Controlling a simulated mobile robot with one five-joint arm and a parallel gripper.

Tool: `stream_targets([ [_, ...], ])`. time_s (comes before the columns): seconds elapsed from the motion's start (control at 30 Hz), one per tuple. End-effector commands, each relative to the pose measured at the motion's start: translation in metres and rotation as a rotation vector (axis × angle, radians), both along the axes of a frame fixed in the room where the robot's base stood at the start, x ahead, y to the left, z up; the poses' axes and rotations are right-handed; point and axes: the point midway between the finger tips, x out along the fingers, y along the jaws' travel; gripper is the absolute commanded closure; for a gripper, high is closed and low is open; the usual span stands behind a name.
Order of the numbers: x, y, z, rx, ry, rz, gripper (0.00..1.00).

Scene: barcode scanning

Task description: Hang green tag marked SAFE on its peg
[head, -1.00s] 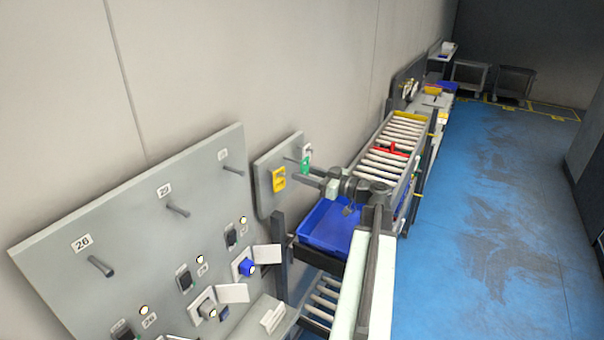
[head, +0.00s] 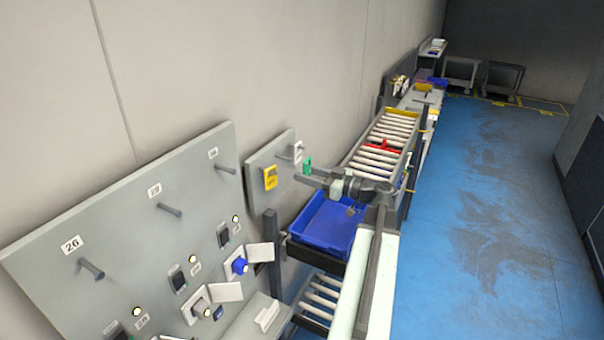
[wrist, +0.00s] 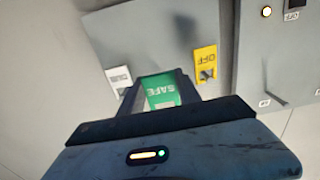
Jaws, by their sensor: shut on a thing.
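The green tag (wrist: 160,91) marked SAFE is between the fingers of my gripper (wrist: 163,82) in the wrist view, its lettering upside down there. My gripper is shut on it, in front of the small grey board (wrist: 145,35). In the head view the tag (head: 308,165) shows as a small green patch at the end of my gripper (head: 303,172). A yellow tag marked OFF (wrist: 206,63) and a white tag (wrist: 119,78) hang on the board at either side.
A large grey panel (head: 120,215) with pegs numbered 26 and 29 stands to the left. A blue tray (head: 325,222) sits below my arm, with a roller conveyor (head: 385,145) behind it. Blue floor (head: 490,200) is open on the right.

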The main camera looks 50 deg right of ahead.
Motion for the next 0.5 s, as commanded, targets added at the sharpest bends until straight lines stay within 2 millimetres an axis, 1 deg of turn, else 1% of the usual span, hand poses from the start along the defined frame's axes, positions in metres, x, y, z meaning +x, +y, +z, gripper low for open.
stream_targets([
  [0.3,-0.029,-0.007,0.000,0.000,0.000,-0.001,1.00],
  [0.5,-0.037,-0.009,0.000,0.000,0.000,0.000,1.00],
])
